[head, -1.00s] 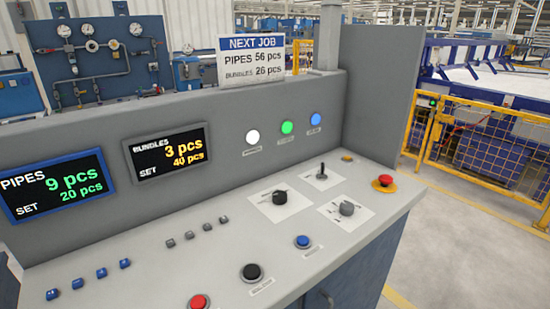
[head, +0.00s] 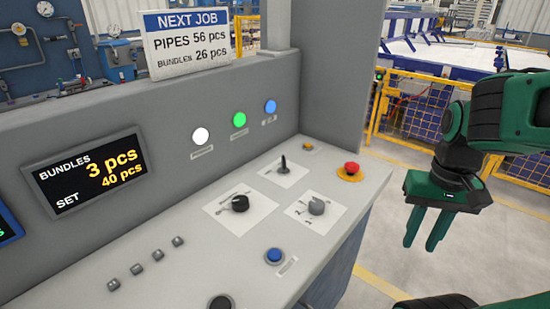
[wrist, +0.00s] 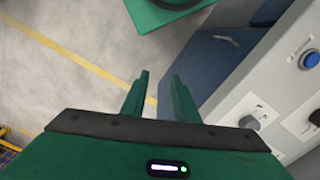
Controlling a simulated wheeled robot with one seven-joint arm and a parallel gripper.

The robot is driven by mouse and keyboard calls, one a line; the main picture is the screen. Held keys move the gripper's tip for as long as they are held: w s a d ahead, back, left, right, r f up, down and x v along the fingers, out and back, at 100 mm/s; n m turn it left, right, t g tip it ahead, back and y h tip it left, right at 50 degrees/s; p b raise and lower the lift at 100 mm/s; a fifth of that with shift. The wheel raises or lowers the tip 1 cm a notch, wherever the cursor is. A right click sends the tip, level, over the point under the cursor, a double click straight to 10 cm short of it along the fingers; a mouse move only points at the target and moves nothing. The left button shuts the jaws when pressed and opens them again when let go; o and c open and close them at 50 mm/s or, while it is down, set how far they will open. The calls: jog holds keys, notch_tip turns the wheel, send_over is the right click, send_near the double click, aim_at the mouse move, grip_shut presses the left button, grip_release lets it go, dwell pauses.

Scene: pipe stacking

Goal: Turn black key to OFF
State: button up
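The black rotary key (head: 240,203) sits on a white label plate on the sloped panel in the head view. Its pointer is turned toward the left; the lettering is too small to read. A dark shape at the right edge of the wrist view (wrist: 317,119) may be part of it. My green gripper (head: 425,240) hangs to the right of the console, over the floor, apart from the key. Its two fingers point down with a gap between them. The wrist view shows the gripper (wrist: 161,76) open and empty.
A grey knob (head: 316,206) lies right of the key, a black lever (head: 283,165) behind it, a blue button (head: 274,256) in front. A red emergency button (head: 350,169) is near the right edge. The raised back wall bears lamps and a display (head: 90,172).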

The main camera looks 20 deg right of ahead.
jog(key=shift+d+r, duration=0.1)
jog(key=n+t+h, duration=0.1)
jog(key=n+t, duration=0.3)
jog(key=t, duration=0.1)
send_near(284, 158)
jog(key=x, duration=0.9)
jog(key=shift+f, duration=0.3)
grip_shut()
